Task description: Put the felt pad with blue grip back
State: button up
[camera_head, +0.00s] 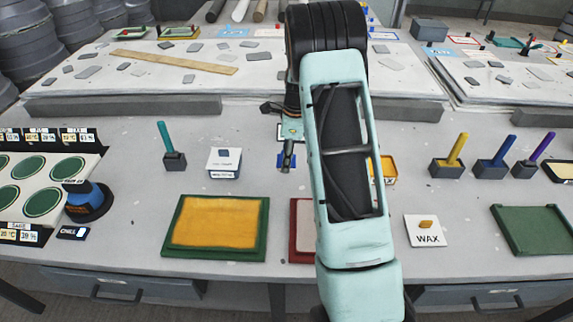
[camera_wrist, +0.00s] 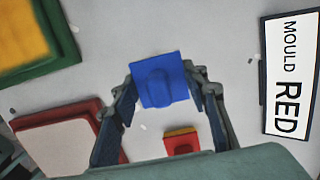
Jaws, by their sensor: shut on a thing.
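A square blue pad with a rounded blue grip (camera_wrist: 160,83) is between my gripper's fingertips (camera_wrist: 161,88) in the wrist view. My gripper is shut on it. In the head view my gripper (camera_head: 288,152) points down over the table's middle, and a bit of blue pad (camera_head: 281,160) shows beside it. The felt underside is hidden, and I cannot tell how high the pad is held. A small red and yellow block (camera_wrist: 182,141) lies below the pad in the wrist view; I cannot tell whether it is a pad's place.
A green-framed yellow mould (camera_head: 261,228) lies front left; a red-framed mould (camera_head: 300,243) is partly behind my arm. A "MOULD RED" card (camera_wrist: 288,75) shows in the wrist view. A WAX card (camera_head: 427,240) and handled tools in dark holders (camera_head: 447,168) stand at the right.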

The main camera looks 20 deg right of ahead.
jog(key=shift+w+f, duration=0.1)
jog(key=shift+f, duration=1.6)
jog(key=shift+f, duration=0.2)
jog(key=o, duration=1.1)
jog(key=shift+r, duration=0.1)
jog(key=r, duration=0.4)
jog(key=d+r, duration=0.1)
jog(key=r, duration=0.7)
jog(key=shift+s+d+r, duration=0.1)
jog(key=shift+s+d, duration=0.15)
jog(key=shift+s, duration=0.05)
